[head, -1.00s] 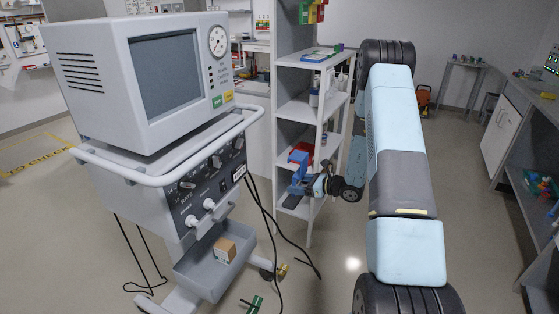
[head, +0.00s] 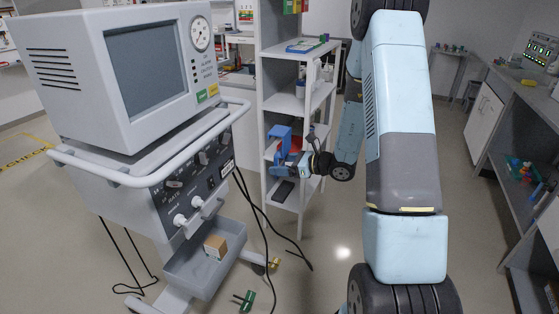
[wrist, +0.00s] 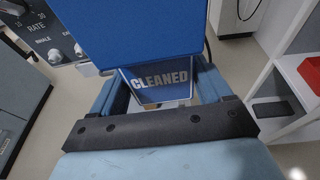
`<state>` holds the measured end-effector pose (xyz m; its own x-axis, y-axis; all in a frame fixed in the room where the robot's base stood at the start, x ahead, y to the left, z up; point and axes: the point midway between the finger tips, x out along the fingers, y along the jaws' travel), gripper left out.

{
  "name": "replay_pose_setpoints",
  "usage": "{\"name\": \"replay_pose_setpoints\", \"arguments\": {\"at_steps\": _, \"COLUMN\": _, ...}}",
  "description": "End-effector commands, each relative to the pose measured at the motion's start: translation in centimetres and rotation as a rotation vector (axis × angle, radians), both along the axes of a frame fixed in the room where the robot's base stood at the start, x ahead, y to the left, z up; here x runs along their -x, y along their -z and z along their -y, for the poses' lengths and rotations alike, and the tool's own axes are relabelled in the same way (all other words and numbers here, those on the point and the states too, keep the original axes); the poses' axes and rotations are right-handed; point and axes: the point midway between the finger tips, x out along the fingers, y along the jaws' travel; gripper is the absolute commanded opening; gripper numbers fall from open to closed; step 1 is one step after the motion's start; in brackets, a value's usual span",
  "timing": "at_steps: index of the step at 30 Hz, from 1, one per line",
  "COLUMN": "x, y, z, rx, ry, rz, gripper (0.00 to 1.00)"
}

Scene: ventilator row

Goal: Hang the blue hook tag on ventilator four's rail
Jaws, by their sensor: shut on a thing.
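The blue hook tag (head: 280,138) is held in my gripper (head: 288,165), up in the air in front of the white shelf. In the wrist view the tag (wrist: 150,30) fills the top middle, and a lower plate reads "CLEANED" (wrist: 162,80) between the two blue fingers (wrist: 160,95). The ventilator (head: 150,75) stands at the left with a white rail (head: 150,178) curving around its front and side. The tag is to the right of the rail, apart from it. I cannot read a number on the ventilator.
Black cables (head: 262,225) hang from the ventilator's right side. Its lower tray (head: 190,275) holds a brown box (head: 215,247). A green object (head: 246,299) and a brass one (head: 275,263) are low beside it. The white shelf (head: 285,95) stands behind my gripper. A grey counter (head: 510,110) is at the right.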

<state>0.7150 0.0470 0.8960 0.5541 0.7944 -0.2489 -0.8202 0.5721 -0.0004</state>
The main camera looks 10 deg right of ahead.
Motion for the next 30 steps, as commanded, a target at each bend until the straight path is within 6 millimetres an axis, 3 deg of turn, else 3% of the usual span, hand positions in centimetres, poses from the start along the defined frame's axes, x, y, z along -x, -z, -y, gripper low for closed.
{"name": "replay_pose_setpoints", "arguments": {"at_steps": 1, "x": 1.0, "y": -1.4, "z": -0.5, "rx": 0.001, "ry": -0.002, "rz": 0.004, "gripper": 0.48}}
{"name": "replay_pose_setpoints", "arguments": {"at_steps": 6, "x": 4.3, "y": -4.6, "z": -2.1, "rx": 0.000, "ry": -0.006, "rz": 0.003, "gripper": 0.48}}
{"name": "replay_pose_setpoints", "arguments": {"at_steps": 13, "x": 7.1, "y": -6.8, "z": -3.2, "rx": -0.002, "ry": -0.007, "rz": 0.001, "gripper": 0.48}}
{"name": "replay_pose_setpoints", "arguments": {"at_steps": 19, "x": 7.6, "y": -7.2, "z": -3.6, "rx": -0.002, "ry": -0.007, "rz": 0.001, "gripper": 0.48}}
{"name": "replay_pose_setpoints", "arguments": {"at_steps": 30, "x": 6.4, "y": -7.1, "z": -5.3, "rx": -0.001, "ry": -0.007, "rz": 0.000, "gripper": 0.48}}
